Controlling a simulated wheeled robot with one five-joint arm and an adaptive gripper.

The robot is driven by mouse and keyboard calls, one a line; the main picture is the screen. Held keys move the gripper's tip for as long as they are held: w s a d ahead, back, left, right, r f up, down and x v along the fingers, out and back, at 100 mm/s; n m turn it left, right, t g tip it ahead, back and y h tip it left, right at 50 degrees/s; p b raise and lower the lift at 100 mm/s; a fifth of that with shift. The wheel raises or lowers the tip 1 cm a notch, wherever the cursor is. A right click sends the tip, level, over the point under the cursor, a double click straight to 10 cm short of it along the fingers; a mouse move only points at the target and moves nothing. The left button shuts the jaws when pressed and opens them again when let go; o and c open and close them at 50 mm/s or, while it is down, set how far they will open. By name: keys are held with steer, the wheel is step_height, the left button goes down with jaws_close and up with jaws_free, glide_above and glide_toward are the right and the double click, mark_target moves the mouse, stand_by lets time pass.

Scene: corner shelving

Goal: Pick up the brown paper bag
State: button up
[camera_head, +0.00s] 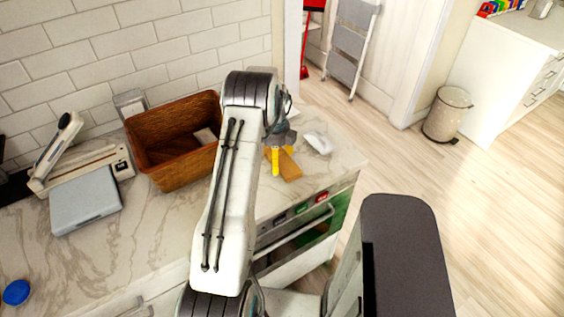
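A flat, tan-brown piece (289,167) lies on the marble counter near its right end. It may be the brown paper bag, but it is small and partly covered, so I cannot tell for sure. My gripper (277,158) hangs over the counter at the end of my white arm, in front of or just above this tan-brown piece. A yellow upright part shows at the gripper. The rest of the gripper is largely hidden by the arm, and the gap between its fingers is not clear.
A brown wicker basket (180,178) with a pale item inside stands left of my arm. A grey-blue box (86,199), a white slicer-like device (100,168) and a blue lid (16,292) are farther left. A white mouse-shaped object (319,143) lies right of the gripper. An oven (300,238) is below.

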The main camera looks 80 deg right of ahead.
steer(key=shift+c, duration=1.3)
steer(key=shift+r, duration=0.15)
